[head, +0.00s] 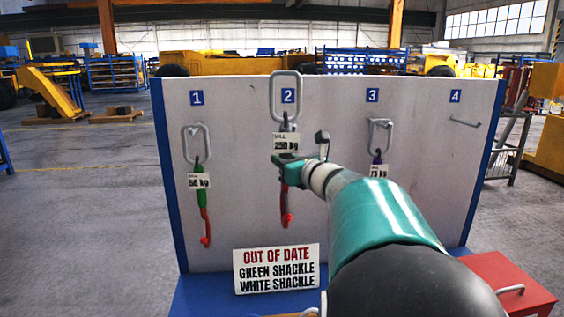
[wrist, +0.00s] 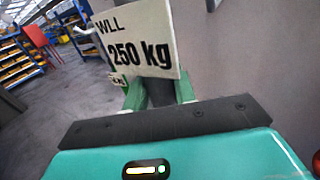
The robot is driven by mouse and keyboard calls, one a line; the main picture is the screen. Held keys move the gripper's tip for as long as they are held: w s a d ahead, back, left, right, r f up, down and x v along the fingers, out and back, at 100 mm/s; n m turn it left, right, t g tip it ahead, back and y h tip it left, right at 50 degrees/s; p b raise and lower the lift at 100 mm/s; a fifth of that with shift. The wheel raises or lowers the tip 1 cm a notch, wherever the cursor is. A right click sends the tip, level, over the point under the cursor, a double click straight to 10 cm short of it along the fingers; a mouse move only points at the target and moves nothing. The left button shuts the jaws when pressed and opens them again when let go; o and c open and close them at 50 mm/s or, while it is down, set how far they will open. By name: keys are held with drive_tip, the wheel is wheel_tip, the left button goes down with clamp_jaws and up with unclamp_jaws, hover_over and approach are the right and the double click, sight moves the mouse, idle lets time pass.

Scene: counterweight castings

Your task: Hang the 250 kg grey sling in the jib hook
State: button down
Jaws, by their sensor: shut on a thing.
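The grey sling (head: 287,124) has a large steel ring (head: 285,95) at the top, a white 250 kg tag (head: 286,142) and a red hook (head: 287,219) below. My gripper (head: 287,161) is shut on it just under the tag. In the wrist view my gripper's green fingers (wrist: 160,93) close on the dark grey sling behind the 250 kg tag (wrist: 142,45). The ring frames the number 2 plate and sits higher than the neighbouring rings; I cannot tell whether it touches a peg. I cannot make out the jib hook in either view.
A pale board (head: 330,210) stands behind my gripper. A green 50 kg sling (head: 201,198) hangs at 1, a purple-topped sling (head: 377,158) at 3; peg 4 (head: 464,122) is bare. Below are an out-of-date sign (head: 276,269) and a red box (head: 510,275).

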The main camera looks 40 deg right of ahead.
drive_tip(key=shift+s+r, duration=0.15)
drive_tip(key=shift+r, duration=0.2)
drive_tip(key=shift+a+r, duration=0.1)
drive_tip(key=shift+a, duration=0.1)
drive_tip(key=shift+r, duration=0.15)
drive_tip(key=shift+s+r, duration=0.1)
drive_tip(key=shift+s, duration=0.25)
drive_tip(key=shift+s+a, duration=0.15)
drive_tip(key=shift+a, duration=0.15)
drive_tip(key=s+a, duration=0.8)
drive_tip(key=s, duration=0.3)
drive_tip(key=shift+s, duration=0.35)
idle(0.9)
drive_tip(key=shift+r, duration=0.1)
drive_tip(key=shift+s, duration=0.1)
idle(0.4)
